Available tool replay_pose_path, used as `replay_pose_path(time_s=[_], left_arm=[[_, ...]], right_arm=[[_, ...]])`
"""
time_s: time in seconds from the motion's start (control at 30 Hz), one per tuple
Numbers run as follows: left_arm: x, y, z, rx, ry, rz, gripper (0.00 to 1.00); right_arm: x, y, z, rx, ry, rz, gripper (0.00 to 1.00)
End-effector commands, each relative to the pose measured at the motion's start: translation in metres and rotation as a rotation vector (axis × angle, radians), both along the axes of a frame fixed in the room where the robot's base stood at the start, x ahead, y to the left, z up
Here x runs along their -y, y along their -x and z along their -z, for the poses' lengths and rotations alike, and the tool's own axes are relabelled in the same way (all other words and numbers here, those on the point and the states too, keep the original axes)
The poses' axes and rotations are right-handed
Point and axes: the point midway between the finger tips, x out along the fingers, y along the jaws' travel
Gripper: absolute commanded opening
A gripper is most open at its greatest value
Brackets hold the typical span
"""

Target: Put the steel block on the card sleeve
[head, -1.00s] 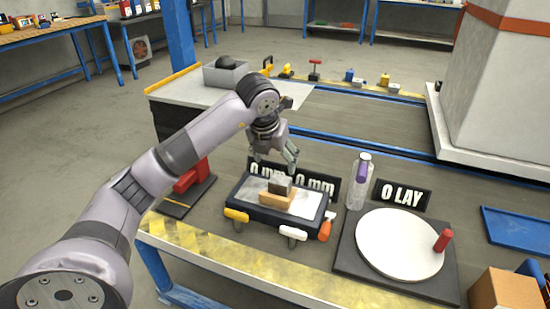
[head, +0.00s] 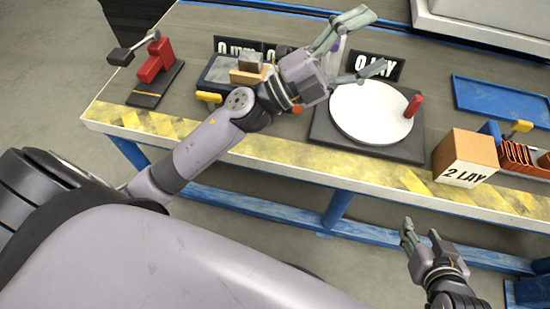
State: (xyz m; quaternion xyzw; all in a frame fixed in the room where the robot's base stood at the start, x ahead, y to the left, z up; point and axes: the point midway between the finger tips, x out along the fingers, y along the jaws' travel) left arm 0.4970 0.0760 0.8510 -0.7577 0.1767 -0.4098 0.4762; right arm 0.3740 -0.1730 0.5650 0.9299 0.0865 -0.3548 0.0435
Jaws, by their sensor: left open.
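A small dark grey block (head: 251,61), which looks like the steel block, rests on a tan block (head: 246,76) over the dark-framed plate (head: 218,72). My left gripper (head: 377,40) is open and empty, fingers spread wide above the back of the white disc, to the right of the grey block. Its arm hides the plate's right part. A brown cardboard-coloured box (head: 468,148) stands at the front right; I cannot tell whether it or the tan block is the card sleeve. My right gripper (head: 420,228) is open and empty, in front of the table edge.
A white disc (head: 370,112) with a red peg (head: 413,106) lies on a dark board. A clear bottle stands partly hidden behind my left gripper. A red clamp-like tool (head: 155,60) is at left, a blue tray (head: 500,98) at right, copper-coloured coils (head: 520,157) beside the box.

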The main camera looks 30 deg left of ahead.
Motion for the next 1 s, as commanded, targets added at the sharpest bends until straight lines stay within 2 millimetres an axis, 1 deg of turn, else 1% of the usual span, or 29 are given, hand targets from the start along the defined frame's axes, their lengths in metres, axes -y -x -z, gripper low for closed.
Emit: replay_pose_path(time_s=[0.03, 0.07, 0.1, 0.13, 0.17, 0.2, 0.27, 0.3, 0.33, 0.37, 0.4, 0.5, 0.6, 0.7, 0.8, 1.0], left_arm=[[-0.019, -0.004, 0.007, -0.102, 0.134, -0.075, 0.70], [-0.031, -0.007, 0.013, -0.164, 0.207, -0.122, 0.70], [-0.048, -0.011, 0.026, -0.257, 0.296, -0.186, 0.70], [-0.060, -0.013, 0.038, -0.332, 0.357, -0.235, 0.70], [-0.072, -0.014, 0.052, -0.410, 0.416, -0.282, 0.70], [-0.085, -0.012, 0.075, -0.521, 0.484, -0.345, 0.70], [-0.102, -0.004, 0.114, -0.699, 0.573, -0.431, 0.70], [-0.109, 0.006, 0.142, -0.821, 0.619, -0.484, 0.70], [-0.113, 0.015, 0.163, -0.914, 0.648, -0.520, 0.70], [-0.115, 0.026, 0.183, -1.005, 0.672, -0.551, 0.70], [-0.115, 0.041, 0.206, -1.120, 0.695, -0.585, 0.70], [-0.109, 0.079, 0.250, -1.352, 0.723, -0.636, 0.70], [-0.102, 0.106, 0.273, -1.497, 0.728, -0.656, 0.70], [-0.098, 0.120, 0.283, -1.568, 0.727, -0.661, 0.70], [-0.096, 0.124, 0.286, -1.591, 0.724, -0.662, 0.70], [-0.096, 0.124, 0.286, -1.590, 0.724, -0.663, 0.70]], right_arm=[[0.000, 0.000, 0.000, 0.000, 0.000, 0.000, 0.40], [0.000, 0.000, 0.000, 0.000, 0.000, 0.000, 0.40], [0.000, 0.000, 0.000, 0.000, 0.000, 0.000, 0.40], [0.000, 0.000, 0.000, 0.000, 0.000, 0.000, 0.40], [0.000, 0.000, 0.000, 0.001, 0.000, 0.000, 0.40], [0.000, 0.000, 0.000, 0.001, 0.000, 0.000, 0.40], [0.000, 0.000, 0.000, 0.001, 0.000, 0.000, 0.40], [0.000, 0.000, 0.000, 0.001, 0.000, 0.000, 0.40], [0.000, 0.000, 0.000, 0.001, 0.000, 0.000, 0.40], [0.000, 0.000, 0.000, 0.001, 0.000, 0.000, 0.40], [0.000, 0.000, 0.000, 0.001, 0.000, 0.000, 0.40], [0.000, 0.000, 0.000, 0.001, 0.000, 0.000, 0.40], [0.000, 0.000, 0.000, 0.001, 0.000, 0.000, 0.40], [0.000, 0.000, 0.000, 0.001, 0.000, 0.000, 0.40], [0.000, 0.000, 0.000, 0.001, 0.000, 0.000, 0.40], [0.000, 0.000, 0.000, 0.001, -0.001, -0.001, 0.40]])
